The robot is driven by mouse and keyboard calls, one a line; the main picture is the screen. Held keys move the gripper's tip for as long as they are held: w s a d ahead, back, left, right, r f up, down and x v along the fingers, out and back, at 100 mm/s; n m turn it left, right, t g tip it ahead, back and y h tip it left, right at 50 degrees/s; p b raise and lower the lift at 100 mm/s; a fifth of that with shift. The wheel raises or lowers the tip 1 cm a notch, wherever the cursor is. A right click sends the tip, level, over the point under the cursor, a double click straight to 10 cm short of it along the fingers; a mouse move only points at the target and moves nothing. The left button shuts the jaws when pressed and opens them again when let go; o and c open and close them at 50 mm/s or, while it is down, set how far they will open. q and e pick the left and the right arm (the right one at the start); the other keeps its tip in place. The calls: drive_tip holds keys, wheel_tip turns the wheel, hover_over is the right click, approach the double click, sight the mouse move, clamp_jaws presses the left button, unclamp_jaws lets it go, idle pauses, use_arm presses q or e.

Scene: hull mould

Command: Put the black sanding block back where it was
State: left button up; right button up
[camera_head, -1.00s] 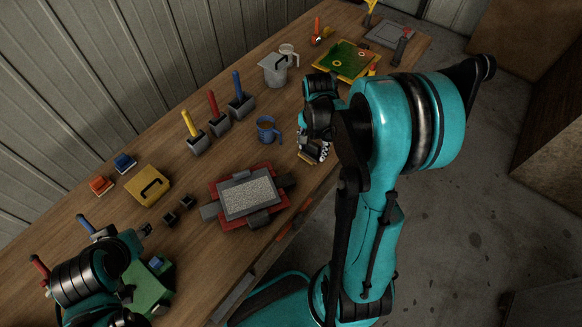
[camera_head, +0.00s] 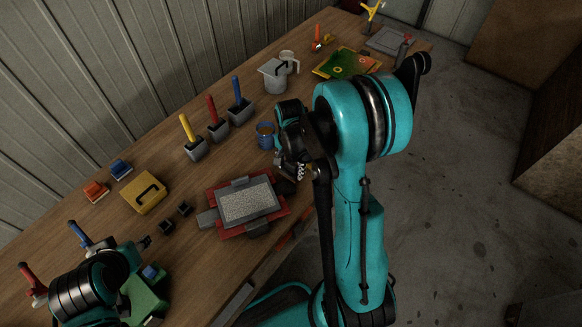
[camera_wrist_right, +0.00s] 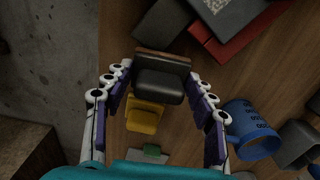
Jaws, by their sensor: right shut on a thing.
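The black sanding block (camera_wrist_right: 160,82), dark with a brown face along one edge, sits between the purple-padded fingers of my right gripper (camera_wrist_right: 162,95) in the right wrist view. The fingers are shut on its sides. In the head view my right gripper (camera_head: 291,168) is over the bench, just right of the blue mug and above the grey-and-red mould; the block is mostly hidden there. My left gripper (camera_head: 146,242) is at the lower left; its fingers are too small to read.
The blue mug (camera_head: 265,136) stands close to my right gripper. The red mould (camera_head: 218,231) with grey blocks lies nearer.

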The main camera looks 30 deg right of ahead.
drive_tip(key=shift+f+b, duration=0.65)
drive_tip(key=o, duration=1.5)
drive_tip(key=shift+o, duration=0.2)
drive_tip(key=shift+r, duration=0.1)
